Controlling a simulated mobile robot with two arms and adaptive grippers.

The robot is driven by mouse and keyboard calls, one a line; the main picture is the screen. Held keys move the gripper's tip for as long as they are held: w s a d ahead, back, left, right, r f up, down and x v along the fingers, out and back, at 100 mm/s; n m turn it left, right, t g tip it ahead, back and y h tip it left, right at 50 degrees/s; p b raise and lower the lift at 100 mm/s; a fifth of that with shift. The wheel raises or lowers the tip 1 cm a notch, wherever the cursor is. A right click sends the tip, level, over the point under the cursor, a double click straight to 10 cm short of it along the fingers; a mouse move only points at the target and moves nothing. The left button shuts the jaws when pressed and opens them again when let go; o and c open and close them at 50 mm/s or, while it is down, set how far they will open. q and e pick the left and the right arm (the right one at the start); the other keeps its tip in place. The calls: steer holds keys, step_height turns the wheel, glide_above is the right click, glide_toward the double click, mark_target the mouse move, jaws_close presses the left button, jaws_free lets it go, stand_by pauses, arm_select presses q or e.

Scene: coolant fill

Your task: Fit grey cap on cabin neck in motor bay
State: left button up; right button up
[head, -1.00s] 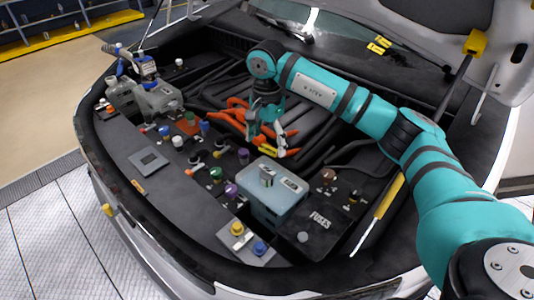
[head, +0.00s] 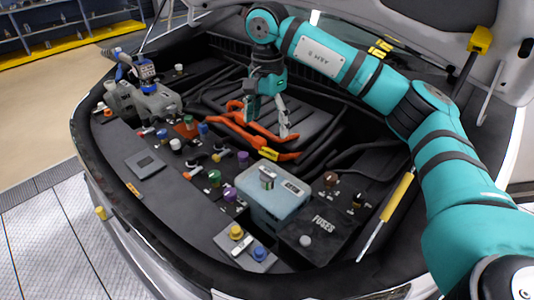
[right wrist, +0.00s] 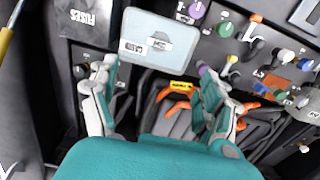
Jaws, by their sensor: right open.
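My right gripper (head: 268,118) is open and empty above the orange cables in the motor bay. In the right wrist view its two fingers (right wrist: 158,100) stand wide apart with nothing between them. A grey cap-like piece (head: 267,176) sits on top of the pale blue tank (head: 262,205). It also shows in the right wrist view (right wrist: 159,41), beyond the fingertips and apart from them. I cannot tell whether it is the grey cap itself, or whether it is seated. No neck can be read as the cabin one. My left gripper is not in view.
A black fuse box (head: 322,228) stands right of the tank. Several coloured caps, among them purple (head: 229,194) and green (head: 214,177), stand to the left. A yellow-handled tool (head: 392,205) lies along the right side. The raised hood and its prop are at the upper right.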

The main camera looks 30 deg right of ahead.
mark_target(268, 172)
step_height(268, 172, down, 17)
steer(key=p, duration=0.3)
steer(key=shift+r, duration=0.1)
steer(key=c, duration=1.1)
steer(key=o, duration=0.4)
steer(key=c, duration=0.4)
steer(key=m, duration=0.3)
